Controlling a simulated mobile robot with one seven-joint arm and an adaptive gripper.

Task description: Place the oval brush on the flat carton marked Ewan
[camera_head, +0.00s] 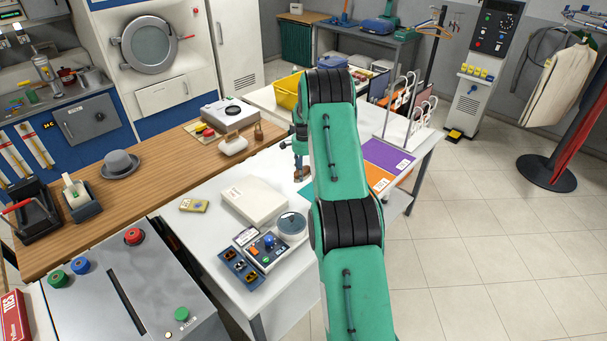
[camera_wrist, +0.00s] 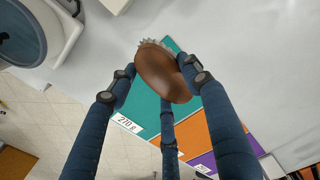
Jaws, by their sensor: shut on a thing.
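The oval brush (camera_wrist: 163,75), brown with pale bristles, is between the fingers of my gripper (camera_wrist: 162,90) in the wrist view. My gripper is shut on it, above the white table. In the head view my gripper (camera_head: 300,165) is left of my arm, with part of the brown brush (camera_head: 301,174) showing. Flat coloured pieces lie below: teal (camera_wrist: 150,113), orange (camera_wrist: 196,137) and purple (camera_wrist: 240,148). The purple (camera_head: 388,156) and orange (camera_head: 378,180) ones also show in the head view, partly behind my arm. I cannot read the name Ewan on any label.
A yellow basket (camera_head: 287,91) is behind my arm. White hanger-like racks (camera_head: 405,95) stand on the right.

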